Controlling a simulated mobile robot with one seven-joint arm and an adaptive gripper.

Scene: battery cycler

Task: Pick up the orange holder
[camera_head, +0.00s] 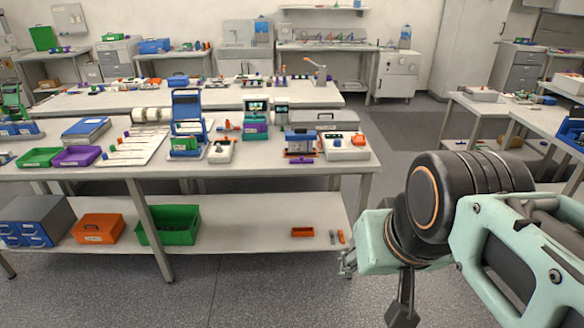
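A small orange open tray (302,232) lies on the lower shelf of the front bench, toward its right end. I cannot tell which of these two is the orange holder. My arm fills the right foreground. A dark piece (402,302) hanging below its wrist looks like part of my gripper. It is apart from the bench. Its fingertips are not clear, so its opening cannot be read, and I see nothing held.
The front bench top (340,170) is crowded with devices, a green tray (39,157) and a purple tray (76,156). The lower shelf (250,230) also carries a larger orange box (98,227) and a green bin (168,225). Its middle right is mostly bare. Grey floor lies in front.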

